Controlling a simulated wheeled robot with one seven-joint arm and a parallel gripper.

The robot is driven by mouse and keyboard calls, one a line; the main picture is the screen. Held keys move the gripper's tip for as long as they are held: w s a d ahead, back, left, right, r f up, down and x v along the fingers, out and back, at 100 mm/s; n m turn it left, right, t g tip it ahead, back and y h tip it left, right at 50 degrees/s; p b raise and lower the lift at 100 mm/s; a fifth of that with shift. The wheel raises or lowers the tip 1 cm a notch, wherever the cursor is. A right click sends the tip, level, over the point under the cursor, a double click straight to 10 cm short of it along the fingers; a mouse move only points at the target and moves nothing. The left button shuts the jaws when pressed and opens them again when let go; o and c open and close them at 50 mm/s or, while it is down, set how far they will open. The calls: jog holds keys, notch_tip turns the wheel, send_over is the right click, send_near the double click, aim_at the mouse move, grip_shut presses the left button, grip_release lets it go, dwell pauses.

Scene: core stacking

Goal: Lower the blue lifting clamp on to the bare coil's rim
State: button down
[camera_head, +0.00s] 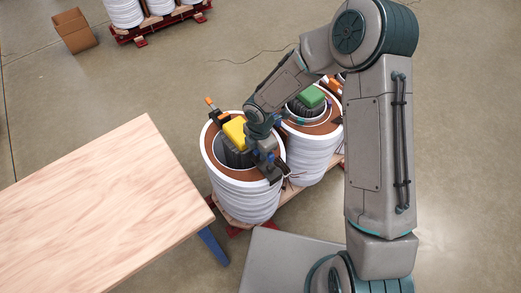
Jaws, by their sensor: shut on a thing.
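My gripper (262,146) is at the right side of the near coil (245,202), seen from above and behind. It is shut on a dark clamp with a small blue part (270,171), taken to be the blue lifting clamp. The clamp overlaps the near coil's right rim in the picture; I cannot tell whether it touches. The near coil is white-sided with a brown top and a yellow block (235,132) at its middle. A dark, orange-tipped piece (212,107) stands at its left rim. My wrist hides part of the coil's top.
A second coil (311,163) with a green block (311,97) stands close behind to the right, on the same pallet. A bare wooden table (95,210) is at the left. More coils (125,13) and a cardboard box (73,31) are at the back.

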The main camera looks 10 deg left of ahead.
jog(key=shift+f+b, duration=1.3)
jog(key=shift+f, duration=0.45)
jog(key=shift+f, duration=0.1)
jog(key=c, duration=1.2)
grip_release()
notch_tip(320, 180, up, 14)
jog(key=shift+p, duration=1.1)
